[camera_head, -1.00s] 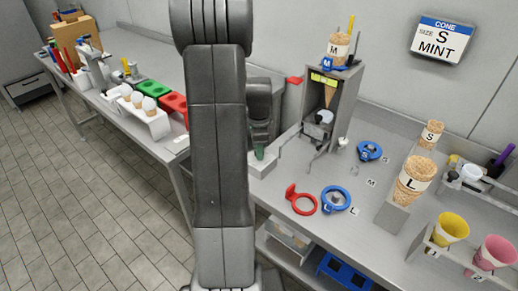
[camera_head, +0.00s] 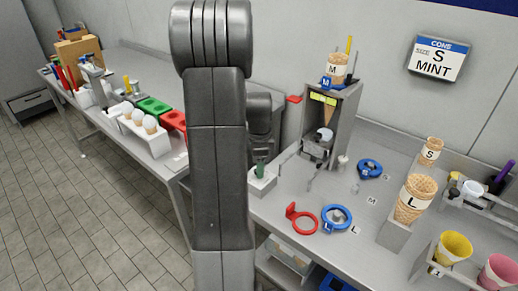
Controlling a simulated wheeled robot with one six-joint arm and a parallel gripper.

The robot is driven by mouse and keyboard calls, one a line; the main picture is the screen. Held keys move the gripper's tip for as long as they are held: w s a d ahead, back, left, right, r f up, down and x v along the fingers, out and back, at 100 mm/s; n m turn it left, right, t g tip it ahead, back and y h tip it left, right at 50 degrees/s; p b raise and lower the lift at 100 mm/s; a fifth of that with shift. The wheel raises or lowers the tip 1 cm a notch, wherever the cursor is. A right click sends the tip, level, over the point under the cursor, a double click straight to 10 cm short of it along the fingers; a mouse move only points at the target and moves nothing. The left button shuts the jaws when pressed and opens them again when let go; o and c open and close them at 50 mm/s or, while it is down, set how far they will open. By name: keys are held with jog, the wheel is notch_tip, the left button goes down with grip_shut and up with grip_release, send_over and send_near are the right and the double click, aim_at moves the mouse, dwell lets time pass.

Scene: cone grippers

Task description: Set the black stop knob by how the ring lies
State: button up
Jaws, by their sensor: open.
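A red ring (camera_head: 305,228) lies flat on the right bench, its upright-looking tab (camera_head: 291,210) at its upper left. A blue ring marked L (camera_head: 348,215) lies just right of it, and another blue ring (camera_head: 369,167) lies farther back. A grey stand (camera_head: 345,125) holds a cone (camera_head: 336,66) marked M, with a blue M collar (camera_head: 326,82) at its top. I cannot make out the black stop knob for certain. My gripper (camera_head: 261,148) is partly hidden behind my upright arm, above a green piece in a pale block (camera_head: 262,183); its fingertips are not clear.
A wall sign (camera_head: 438,58) reads CONE, size S, MINT. Cones marked L (camera_head: 414,198) and S (camera_head: 431,151) stand at the right near yellow (camera_head: 455,247) and pink (camera_head: 500,270) cups. A left bench carries green (camera_head: 153,105) and red holders. Bare bench lies around the rings.

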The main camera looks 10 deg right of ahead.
notch_tip(320, 180, up, 13)
jog(key=shift+f, duration=0.15)
dwell(0.4)
notch_tip(320, 180, down, 14)
jog(key=shift+r, duration=0.1)
dwell(0.4)
